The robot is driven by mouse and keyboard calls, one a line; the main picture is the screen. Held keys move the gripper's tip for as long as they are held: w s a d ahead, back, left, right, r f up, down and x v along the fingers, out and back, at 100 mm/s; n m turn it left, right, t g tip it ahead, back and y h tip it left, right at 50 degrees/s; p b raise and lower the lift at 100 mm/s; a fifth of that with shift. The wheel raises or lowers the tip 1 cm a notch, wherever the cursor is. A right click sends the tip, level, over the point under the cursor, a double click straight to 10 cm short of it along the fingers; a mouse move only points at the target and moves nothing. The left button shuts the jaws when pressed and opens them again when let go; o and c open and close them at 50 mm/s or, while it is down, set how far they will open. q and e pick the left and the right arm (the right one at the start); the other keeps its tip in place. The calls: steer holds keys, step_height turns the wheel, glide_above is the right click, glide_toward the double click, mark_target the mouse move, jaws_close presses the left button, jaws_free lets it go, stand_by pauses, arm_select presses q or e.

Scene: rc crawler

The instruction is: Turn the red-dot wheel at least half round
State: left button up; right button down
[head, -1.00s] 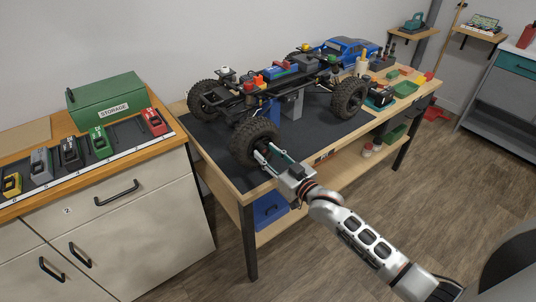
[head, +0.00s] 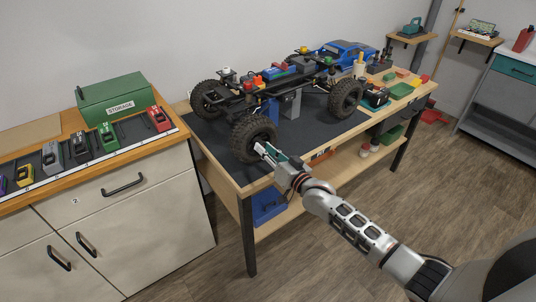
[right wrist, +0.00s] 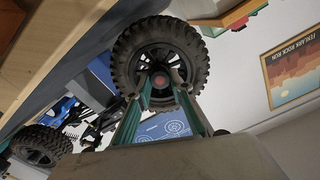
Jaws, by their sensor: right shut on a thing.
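The crawler chassis (head: 268,84) stands raised on a grey stand (head: 290,103) on the workbench. Its nearest wheel (head: 243,137), with a black knobbly tyre, faces my right gripper (head: 261,148). In the right wrist view this wheel (right wrist: 124,52) shows dark spokes and a red dot (right wrist: 160,80) at its hub. My right gripper (right wrist: 163,93) is shut on the hub, one finger on each side of the red dot. The tyre stays outside the fingers. My left gripper is not in view.
The bench has a dark mat (head: 308,125) and a front shelf with a blue bin (head: 268,207). A blue truck body (head: 350,52) sits behind the chassis, and small trays (head: 402,90) lie at right. A green storage box (head: 112,98) stands on the left cabinet.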

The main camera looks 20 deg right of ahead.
steer(key=shift+m+p, duration=0.5)
steer(key=shift+m, duration=6.3)
steer(key=c, duration=1.8)
jaws_free()
